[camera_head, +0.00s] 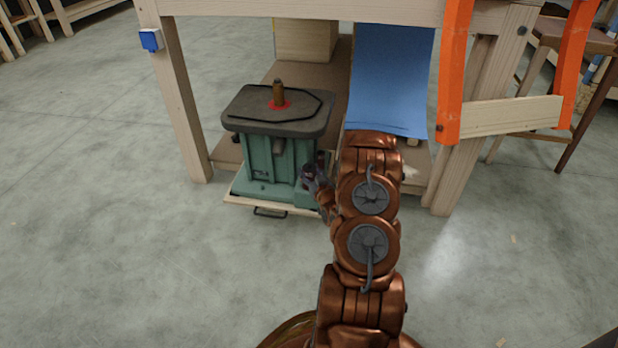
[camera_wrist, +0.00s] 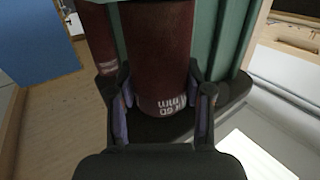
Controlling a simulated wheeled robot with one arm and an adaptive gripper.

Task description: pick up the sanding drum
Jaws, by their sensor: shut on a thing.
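The sanding drum (camera_wrist: 160,55) is a dark red-brown cylinder with pale lettering near its lower end. It stands between the two fingers of my gripper (camera_wrist: 158,92) in the wrist view, and the gripper is shut on it. In the head view my gripper (camera_head: 320,190) is at the right side of a green bench machine, mostly hidden by my copper arm. The drum is small and dark there and hard to make out. A second red-brown cylinder (camera_wrist: 103,42) is just left of the held drum in the wrist view.
The green machine (camera_head: 265,160) has a dark top (camera_head: 245,108) with a brown spindle (camera_head: 278,92) and a red ring. It stands on a low wooden shelf under a wooden bench (camera_head: 180,90). A blue sheet (camera_head: 390,75) hangs behind my arm. The floor in front is clear.

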